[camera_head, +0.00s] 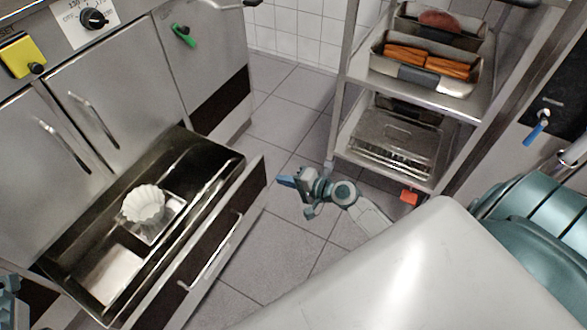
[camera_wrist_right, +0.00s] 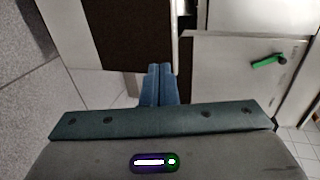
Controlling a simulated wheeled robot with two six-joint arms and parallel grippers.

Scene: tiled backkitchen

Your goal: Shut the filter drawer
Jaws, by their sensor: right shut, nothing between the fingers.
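The filter drawer (camera_head: 232,205) stands pulled out at the bottom of the steel cabinet, its front panel with a bar handle (camera_head: 211,251) facing the floor. Inside it a white fluted filter (camera_head: 143,204) sits on a small metal piece. My right gripper (camera_head: 286,181) is shut and empty, just right of the drawer's far right front corner, apart from it in the head view. In the right wrist view the shut blue fingers (camera_wrist_right: 158,84) point toward a dark panel with a pale edge. Only a bit of my left arm (camera_head: 10,300) shows at the left edge; its fingers cannot be made out.
A steel rack (camera_head: 341,130) with trays of food stands at the back right, with an orange-red item (camera_head: 409,197) at its foot. A green-handled valve (camera_head: 184,36) is on the cabinet. Tiled floor (camera_head: 273,253) is free in front of the drawer.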

